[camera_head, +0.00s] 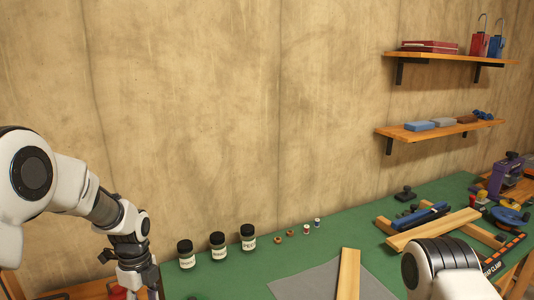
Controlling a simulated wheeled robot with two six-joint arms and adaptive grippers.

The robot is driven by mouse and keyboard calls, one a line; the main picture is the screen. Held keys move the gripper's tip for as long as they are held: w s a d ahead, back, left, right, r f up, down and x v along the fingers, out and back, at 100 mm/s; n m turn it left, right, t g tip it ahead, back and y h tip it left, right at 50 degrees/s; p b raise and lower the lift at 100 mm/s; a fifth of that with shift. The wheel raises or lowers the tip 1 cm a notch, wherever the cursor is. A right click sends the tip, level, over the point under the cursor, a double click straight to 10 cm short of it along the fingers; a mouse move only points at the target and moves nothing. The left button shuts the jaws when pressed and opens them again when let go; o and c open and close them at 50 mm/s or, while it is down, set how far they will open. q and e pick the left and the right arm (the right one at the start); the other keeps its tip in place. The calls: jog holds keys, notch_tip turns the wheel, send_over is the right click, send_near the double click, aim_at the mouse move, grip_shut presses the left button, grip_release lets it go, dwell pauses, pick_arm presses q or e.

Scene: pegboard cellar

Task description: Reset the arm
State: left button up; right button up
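My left arm (78,187) comes in from the left with its elbow raised, and its forearm slopes down to the left end of the green bench. My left gripper is at the lower end of that arm, cut off by the bottom edge, so its fingers cannot be made out. My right arm (441,268) shows as a white and black link at the bottom right. The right gripper is out of the picture.
Three labelled jars (218,246) stand on the green bench (330,222) right of my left arm. Small spools (306,229) sit beside them. A wooden strip (348,275) lies on a grey sheet (315,282). Clamps and boards (433,229) crowd the right. Two wall shelves (440,132) hang above.

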pick_arm(q)
jog(key=s+d+f+n+g+b, duration=0.1)
jog(key=s+f+g+b, duration=0.1)
jog(key=s+f, duration=0.7)
jog(key=s+d+f+g+b, duration=0.1)
jog(key=s+f+g+b, duration=0.3)
jog(key=f, duration=0.8)
jog(key=s+d+f+n+t+b, duration=0.1)
jog(key=s+f+n, duration=0.55)
jog(key=s, duration=0.35)
jog(key=s+f+n+t+b, duration=0.2)
jog(key=s+f+n, duration=0.4)
jog(key=s, duration=0.5)
jog(key=w+n+t, duration=0.1)
jog(key=n, duration=0.2)
jog(key=w+n+t, duration=0.1)
jog(key=w+n, duration=0.1)
jog(key=n, duration=0.1)
jog(key=w+n+t+p, duration=0.1)
jog(key=w+n+t, duration=0.1)
jog(key=n, duration=0.1)
jog(key=shift+r, duration=0.2)
pick_arm(e)
notch_tip(320, 180, down, 9)
jog(key=shift+w+d, duration=0.15)
jog(key=shift+w, duration=0.25)
